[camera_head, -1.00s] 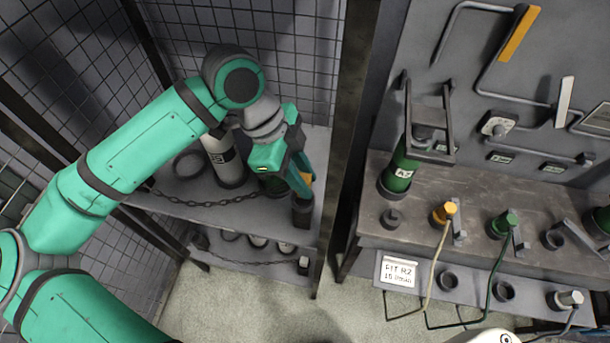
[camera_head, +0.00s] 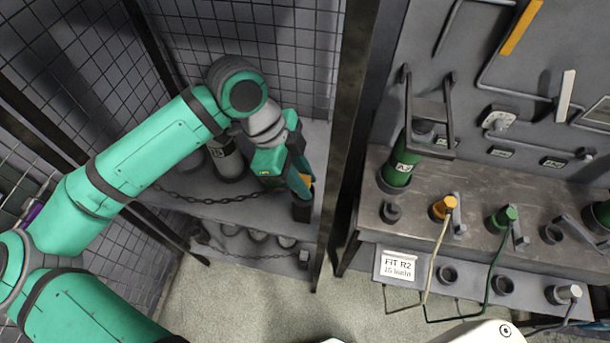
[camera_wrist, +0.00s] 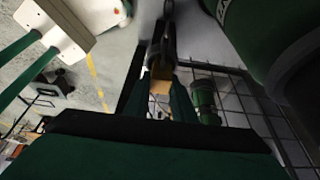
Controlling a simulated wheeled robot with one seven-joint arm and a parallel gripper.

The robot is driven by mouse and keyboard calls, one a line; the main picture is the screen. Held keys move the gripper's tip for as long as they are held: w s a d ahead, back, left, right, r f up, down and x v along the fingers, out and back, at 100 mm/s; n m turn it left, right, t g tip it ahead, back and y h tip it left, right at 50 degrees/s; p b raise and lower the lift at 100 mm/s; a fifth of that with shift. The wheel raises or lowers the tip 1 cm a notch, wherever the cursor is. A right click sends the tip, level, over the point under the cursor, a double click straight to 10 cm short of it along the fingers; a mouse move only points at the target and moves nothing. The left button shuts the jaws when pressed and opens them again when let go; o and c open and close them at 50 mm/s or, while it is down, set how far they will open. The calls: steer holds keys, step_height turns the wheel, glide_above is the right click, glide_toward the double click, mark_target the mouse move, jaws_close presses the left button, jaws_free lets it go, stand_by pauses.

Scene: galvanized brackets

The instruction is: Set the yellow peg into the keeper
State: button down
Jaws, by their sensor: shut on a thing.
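The yellow peg (camera_head: 307,180) shows as a small orange-yellow patch between the fingers of my gripper (camera_head: 302,187), which is shut on it. In the wrist view the peg (camera_wrist: 160,86) sits between my green fingertips, mostly hidden by them. A dark upright fitting (camera_head: 302,210), which looks like the keeper, is directly below the fingertips at the shelf's right front corner. In the wrist view a dark forked shape (camera_wrist: 160,52) lies just beyond the peg. I cannot tell whether the peg is inside it or only against it.
A grey cylinder (camera_head: 228,158) stands on the caged shelf behind a slack chain (camera_head: 215,198). A dark post (camera_head: 345,150) rises close right of my gripper. The bench at right holds a green cylinder (camera_head: 398,168), an orange-capped fitting (camera_head: 443,207) and a green-capped one (camera_head: 505,217).

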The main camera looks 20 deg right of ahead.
steer(key=shift+f, duration=0.3)
steer(key=c, duration=1.4)
jaws_free()
steer(key=shift+r, duration=0.1)
steer(key=v, duration=1)
steer(key=shift+a+r, duration=0.2)
steer(key=shift+r, duration=0.1)
steer(key=shift+w, duration=0.1)
